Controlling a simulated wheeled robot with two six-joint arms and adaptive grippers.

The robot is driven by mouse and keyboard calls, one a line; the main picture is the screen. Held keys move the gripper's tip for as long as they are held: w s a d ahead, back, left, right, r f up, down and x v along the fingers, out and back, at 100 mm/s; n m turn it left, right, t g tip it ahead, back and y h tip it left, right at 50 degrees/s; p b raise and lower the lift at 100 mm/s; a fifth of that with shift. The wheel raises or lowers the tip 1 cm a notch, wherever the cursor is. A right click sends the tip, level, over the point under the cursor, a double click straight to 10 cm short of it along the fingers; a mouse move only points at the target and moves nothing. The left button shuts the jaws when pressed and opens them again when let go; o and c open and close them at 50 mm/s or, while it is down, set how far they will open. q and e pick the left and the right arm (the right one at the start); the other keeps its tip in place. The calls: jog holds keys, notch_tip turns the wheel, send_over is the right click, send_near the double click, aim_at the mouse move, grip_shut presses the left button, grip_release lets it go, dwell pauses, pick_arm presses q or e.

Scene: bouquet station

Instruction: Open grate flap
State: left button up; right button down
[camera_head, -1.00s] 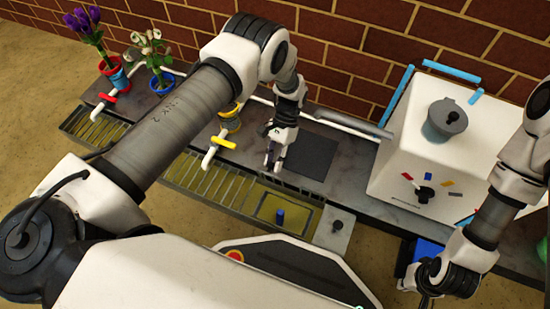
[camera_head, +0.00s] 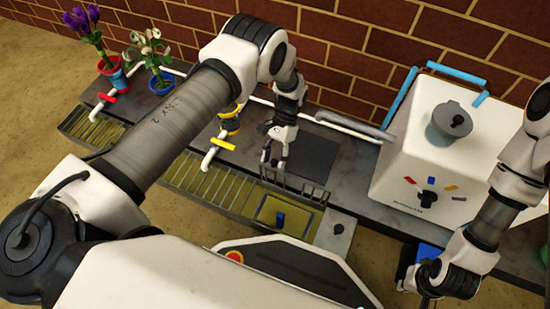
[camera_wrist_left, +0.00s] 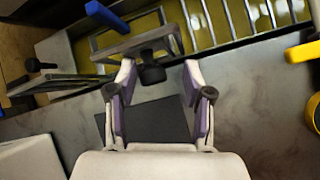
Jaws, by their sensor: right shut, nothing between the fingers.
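The grate flap (camera_head: 292,187) is a dark barred panel. In the head view it stands tilted up at the back edge of the trough, behind the yellow basin with a blue knob (camera_head: 280,219). In the left wrist view, a grey bar (camera_wrist_left: 118,52), apparently the flap's edge, carries a dark knob (camera_wrist_left: 152,72). My left gripper (camera_head: 274,160) is open at the flap. Its fingers (camera_wrist_left: 158,78) stand on both sides of the knob, with gaps visible; contact cannot be told. My right gripper (camera_head: 425,295) is shut and empty at the lower right.
A white box (camera_head: 440,150) with a dial stands at the right. A dark mat (camera_head: 313,157) lies behind the flap. A yellow-handled tap (camera_head: 222,143) is left of it. Flowers in a red-and-blue pot (camera_head: 115,75) and a blue pot (camera_head: 162,82) stand at the far left.

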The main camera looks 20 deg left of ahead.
pick_arm(q)
jog(key=shift+d+r, duration=0.1)
jog(key=shift+w+r, duration=0.2)
jog(key=v, duration=1.1)
jog(key=shift+r, duration=0.15)
jog(key=shift+w, duration=0.1)
